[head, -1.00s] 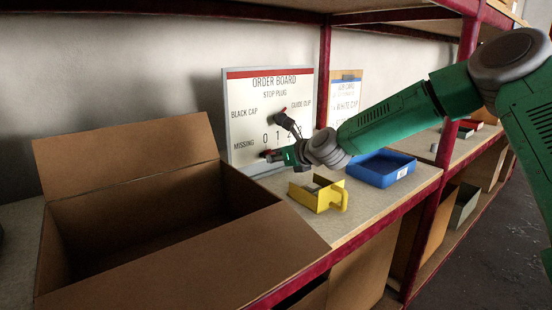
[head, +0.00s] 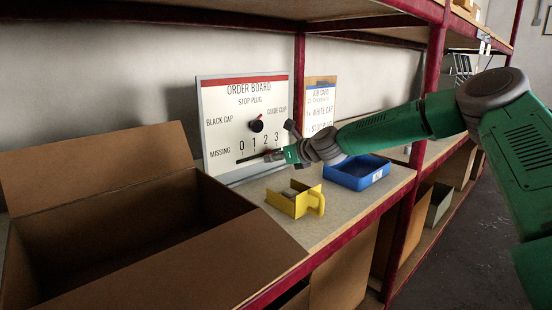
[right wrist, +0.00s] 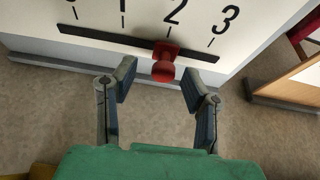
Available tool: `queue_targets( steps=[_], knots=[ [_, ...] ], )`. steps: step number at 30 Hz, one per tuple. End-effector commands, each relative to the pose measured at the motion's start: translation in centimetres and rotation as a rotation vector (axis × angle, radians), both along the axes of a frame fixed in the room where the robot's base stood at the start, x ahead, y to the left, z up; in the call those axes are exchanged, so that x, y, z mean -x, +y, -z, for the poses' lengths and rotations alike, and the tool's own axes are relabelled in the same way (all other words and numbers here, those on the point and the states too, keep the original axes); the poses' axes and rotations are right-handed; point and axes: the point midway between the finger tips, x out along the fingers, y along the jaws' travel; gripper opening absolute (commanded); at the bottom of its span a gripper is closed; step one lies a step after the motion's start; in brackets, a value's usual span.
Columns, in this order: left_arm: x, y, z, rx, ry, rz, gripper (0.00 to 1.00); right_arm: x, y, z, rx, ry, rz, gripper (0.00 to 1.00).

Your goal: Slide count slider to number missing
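The order board (head: 215,120) stands upright against the back wall, with a "MISSING" scale from 0 to 3. In the right wrist view, the red count slider (right wrist: 165,62) sits on the black slot (right wrist: 112,38) just below number 2 (right wrist: 174,12). My right gripper (right wrist: 158,86) is open, its two fingers apart on either side and just short of the slider knob, with nothing between the pads. In the head view my right gripper (head: 286,155) is at the board's lower right, partly covering the slider. My left gripper is not in view.
A black knob (head: 256,125) is on the board above the scale. A yellow bin (head: 292,202) and a blue tray (head: 358,172) stand on the shelf. A large open cardboard box (head: 150,245) fills the left front. A job card (head: 320,100) stands right of the board.

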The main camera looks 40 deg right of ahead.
Motion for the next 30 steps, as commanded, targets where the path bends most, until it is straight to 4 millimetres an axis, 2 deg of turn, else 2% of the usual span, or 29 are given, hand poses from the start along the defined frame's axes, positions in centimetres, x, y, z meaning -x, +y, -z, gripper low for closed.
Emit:
queue_targets(
  steps=[6,10,24,30],
  knots=[
    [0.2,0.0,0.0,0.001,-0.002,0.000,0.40,0.1,-0.1,0.0,-0.002,-0.001,0.001,0.40],
    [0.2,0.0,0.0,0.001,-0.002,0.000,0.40,0.9,-0.2,-0.6,-0.001,-0.004,0.001,0.40],
    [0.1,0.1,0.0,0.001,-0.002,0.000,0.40,7.4,-0.6,-3.3,-0.001,-0.004,0.000,0.40],
    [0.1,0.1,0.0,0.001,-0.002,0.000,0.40,9.6,-0.8,-4.1,0.000,-0.002,0.000,0.40]
  ],
)
